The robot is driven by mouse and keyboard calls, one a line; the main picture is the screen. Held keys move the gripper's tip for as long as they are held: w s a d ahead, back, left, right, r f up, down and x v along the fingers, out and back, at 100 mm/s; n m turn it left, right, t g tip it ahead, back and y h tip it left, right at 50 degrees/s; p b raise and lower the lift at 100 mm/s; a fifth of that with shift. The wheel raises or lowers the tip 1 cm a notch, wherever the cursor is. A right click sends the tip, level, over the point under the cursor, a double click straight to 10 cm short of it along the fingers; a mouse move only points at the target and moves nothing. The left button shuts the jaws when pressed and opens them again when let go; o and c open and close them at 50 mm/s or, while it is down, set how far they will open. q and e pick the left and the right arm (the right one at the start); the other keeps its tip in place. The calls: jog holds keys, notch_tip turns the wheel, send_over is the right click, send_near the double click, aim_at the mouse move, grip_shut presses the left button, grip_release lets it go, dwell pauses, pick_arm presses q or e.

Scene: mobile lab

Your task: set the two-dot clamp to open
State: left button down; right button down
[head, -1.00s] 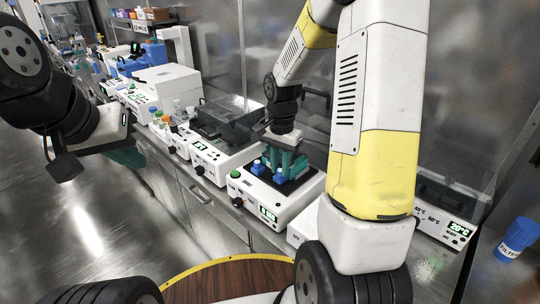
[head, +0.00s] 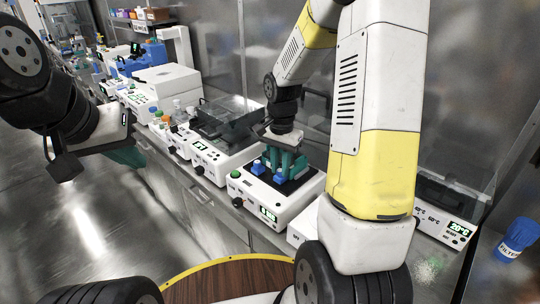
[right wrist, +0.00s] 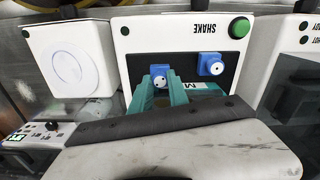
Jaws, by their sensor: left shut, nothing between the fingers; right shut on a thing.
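The shaker (head: 262,205) has two blue clamps on its dark top. In the right wrist view, the near-finger blue clamp (right wrist: 161,77) has small dark marks on its face, seemingly two dots; it also shows in the head view (head: 280,177). The other blue clamp (right wrist: 210,64) has one white round mark and stands apart, also visible in the head view (head: 258,167). My right gripper (right wrist: 160,92) has its teal fingers shut around the marked clamp. Part of this clamp is hidden by the fingers. My left gripper (head: 130,155) is shut and empty, away over the floor.
A green button (right wrist: 239,27) is on the shaker's panel beside the word SHAKE. A lidded bath (head: 225,125) stands left of the shaker on the bench. A round wooden top (head: 230,280) is below.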

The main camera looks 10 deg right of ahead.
aim_at(275, 184)
dwell(0.4)
jog(key=shift+s+a, duration=0.3)
jog(key=shift+a, duration=0.2)
jog(key=shift+s+a, duration=0.25)
jog(key=shift+a, duration=0.2)
jog(key=c, duration=1.3)
grip_release()
jog(key=shift+o, duration=0.2)
jog(key=shift+r, duration=0.15)
notch_tip(275, 184, up, 8)
jog(key=shift+f, duration=0.2)
